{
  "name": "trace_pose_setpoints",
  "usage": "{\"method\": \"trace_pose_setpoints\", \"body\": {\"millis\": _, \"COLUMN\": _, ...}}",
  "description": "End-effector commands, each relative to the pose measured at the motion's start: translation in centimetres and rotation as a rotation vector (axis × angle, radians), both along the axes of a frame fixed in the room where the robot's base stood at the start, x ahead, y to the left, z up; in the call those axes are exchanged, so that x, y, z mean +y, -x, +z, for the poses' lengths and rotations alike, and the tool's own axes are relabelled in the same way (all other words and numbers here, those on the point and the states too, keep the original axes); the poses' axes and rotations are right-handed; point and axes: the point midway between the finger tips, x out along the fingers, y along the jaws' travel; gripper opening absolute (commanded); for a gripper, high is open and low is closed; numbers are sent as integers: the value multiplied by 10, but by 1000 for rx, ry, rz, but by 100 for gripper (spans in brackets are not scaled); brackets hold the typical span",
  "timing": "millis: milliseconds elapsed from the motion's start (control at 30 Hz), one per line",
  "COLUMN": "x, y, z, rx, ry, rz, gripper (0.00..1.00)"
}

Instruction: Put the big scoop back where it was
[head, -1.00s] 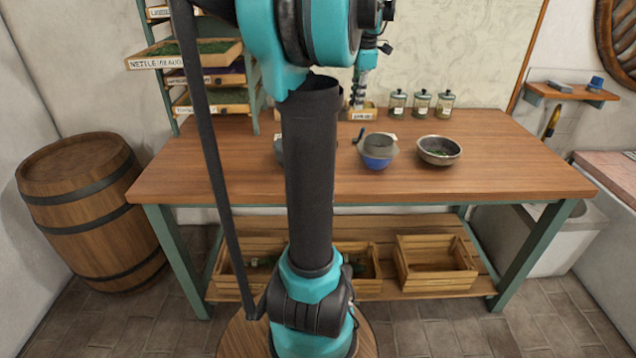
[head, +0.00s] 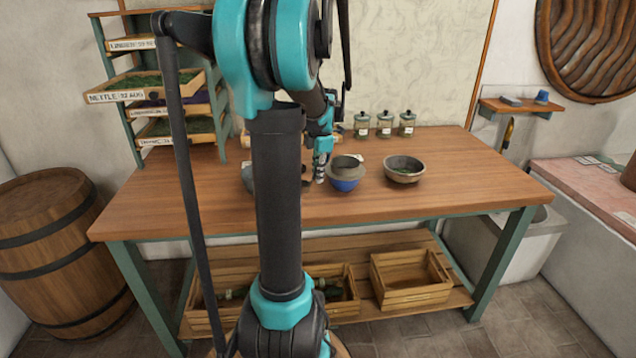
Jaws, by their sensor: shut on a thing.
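My gripper (head: 321,174) is low over the table (head: 460,185), just left of the blue bowl (head: 343,185). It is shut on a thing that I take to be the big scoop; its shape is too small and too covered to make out. A small dark shape (head: 306,180) shows beside the fingertips, partly behind my arm. A grey sieve-like vessel (head: 346,164) sits in or on the blue bowl. I cannot tell whether the held thing touches the table.
A metal bowl (head: 404,170) with green bits stands right of the blue bowl. Several lidded jars (head: 384,125) stand at the back. A drying rack (head: 150,105) is at the left. A grey object (head: 247,178) is partly behind my arm. The table's right part is clear.

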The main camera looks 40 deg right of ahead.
Motion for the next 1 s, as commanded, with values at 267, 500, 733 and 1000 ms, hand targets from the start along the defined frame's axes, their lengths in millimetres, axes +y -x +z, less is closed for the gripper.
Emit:
{"method": "trace_pose_setpoints", "body": {"millis": 267, "x": 0, "y": 0, "z": -32, "rx": 0, "ry": 0, "rz": 0, "gripper": 0}}
{"method": "trace_pose_setpoints", "body": {"millis": 500, "x": 0, "y": 0, "z": -33, "rx": 0, "ry": 0, "rz": 0, "gripper": 0}}
{"method": "trace_pose_setpoints", "body": {"millis": 733, "x": 0, "y": 0, "z": -35, "rx": 0, "ry": 0, "rz": 0, "gripper": 24}}
{"method": "trace_pose_setpoints", "body": {"millis": 1000, "x": 0, "y": 0, "z": -35, "rx": 0, "ry": 0, "rz": 0, "gripper": 34}}
